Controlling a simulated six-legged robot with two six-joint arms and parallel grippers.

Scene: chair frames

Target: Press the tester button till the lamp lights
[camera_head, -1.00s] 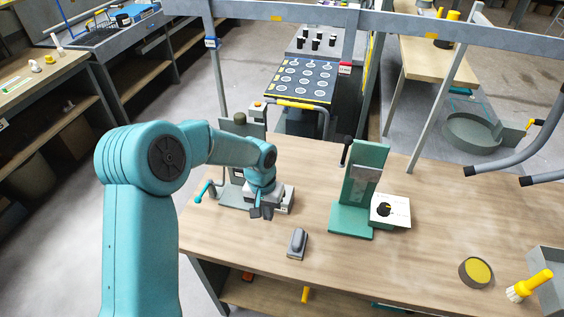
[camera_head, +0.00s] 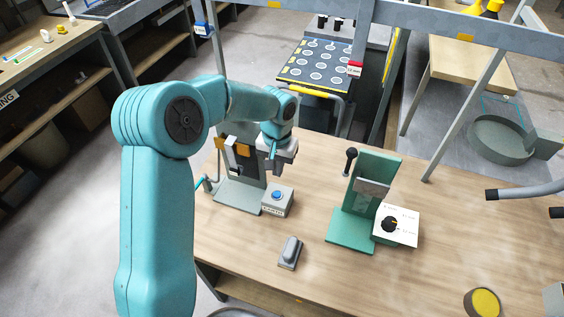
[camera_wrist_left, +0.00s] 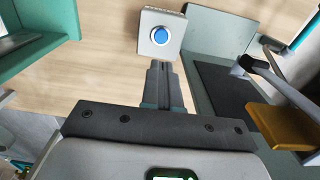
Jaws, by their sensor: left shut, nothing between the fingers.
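The tester's blue button (camera_head: 277,195) sits on top of a small grey box (camera_head: 275,206) at the left of the workbench. The button also shows in the left wrist view (camera_wrist_left: 159,36), just beyond my fingertips. My left gripper (camera_head: 264,180) is shut and empty, above and slightly behind the box. Its dark fingers (camera_wrist_left: 162,80) lie together in the wrist view, apparently apart from the button. A grey upright stand with a base plate (camera_head: 236,198) is beside the box. I cannot make out the lamp; my arm covers part of the stand. My right gripper is not in view.
A green stand (camera_head: 349,233) with a white dial box (camera_head: 397,229) stands right of the button box. A dark grey block (camera_head: 290,252) lies in front. A round yellow-topped item (camera_head: 484,302) is near the front right. Bare wood lies between them.

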